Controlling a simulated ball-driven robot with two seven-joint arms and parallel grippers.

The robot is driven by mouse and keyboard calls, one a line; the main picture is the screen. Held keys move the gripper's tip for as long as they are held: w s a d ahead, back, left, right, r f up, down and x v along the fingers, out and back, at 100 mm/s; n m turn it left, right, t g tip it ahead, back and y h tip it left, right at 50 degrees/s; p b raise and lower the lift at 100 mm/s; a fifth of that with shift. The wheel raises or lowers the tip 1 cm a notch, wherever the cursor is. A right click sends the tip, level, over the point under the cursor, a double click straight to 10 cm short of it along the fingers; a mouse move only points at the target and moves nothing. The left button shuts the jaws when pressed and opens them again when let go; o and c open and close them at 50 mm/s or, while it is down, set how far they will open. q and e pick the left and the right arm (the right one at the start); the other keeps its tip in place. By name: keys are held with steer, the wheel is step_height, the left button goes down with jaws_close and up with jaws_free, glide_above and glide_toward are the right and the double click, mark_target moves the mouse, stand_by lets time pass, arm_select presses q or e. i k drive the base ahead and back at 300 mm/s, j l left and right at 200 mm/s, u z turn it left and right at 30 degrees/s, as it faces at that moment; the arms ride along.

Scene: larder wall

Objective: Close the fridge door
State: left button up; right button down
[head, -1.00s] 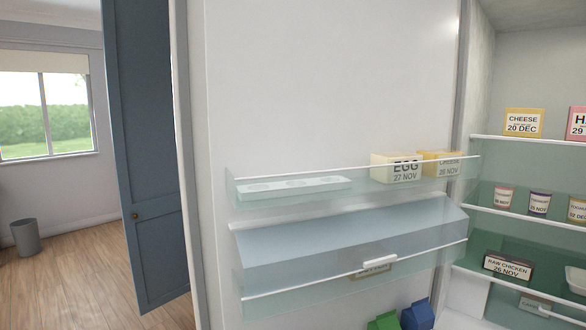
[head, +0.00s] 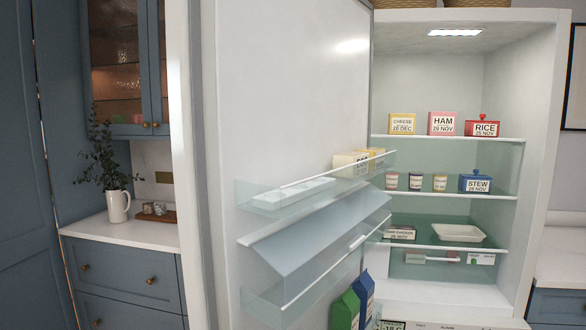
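The fridge door (head: 290,95) stands wide open in the head view, its inner face toward me and its hinge side next to the fridge body. Its shelves hold an egg box (head: 349,163), a white egg tray (head: 293,193), a lidded bin (head: 318,236), and green (head: 345,311) and blue (head: 363,295) cartons low down. The fridge interior (head: 430,85) is open at the right, with a lit lamp at its top. Neither of my grippers is in view.
Inside the fridge are ham (head: 442,123), rice (head: 482,128), stew (head: 477,183), raw chicken (head: 399,233) and a white tray (head: 459,233). Left of the door is a worktop (head: 120,232) with a plant in a white jug (head: 118,206). A pale counter (head: 562,255) stands right of the fridge.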

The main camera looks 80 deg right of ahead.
mark_target(262, 94)
steer(key=i+l+z, duration=0.1)
steer(key=i+z, duration=0.2)
steer(key=z, duration=0.2)
steer(key=i+z, duration=0.3)
steer(key=z, duration=0.2)
steer(key=i+j+z, duration=0.15)
steer(key=z, duration=0.35)
steer(key=i+j+z, duration=0.3)
steer(key=z, duration=0.15)
steer(key=i+z, duration=0.2)
steer(key=z, duration=0.25)
steer(key=i+j+z, duration=0.15)
steer(key=z, duration=0.25)
steer(key=i+j+z, duration=0.2)
steer(key=z, duration=0.25)
steer(key=i+j+z, duration=0.15)
steer(key=z, duration=0.3)
steer(key=j+z, duration=0.45)
steer(key=i+j+z, duration=0.15)
steer(key=z, duration=0.25)
steer(key=j+z, duration=0.2)
steer(key=j, duration=0.1)
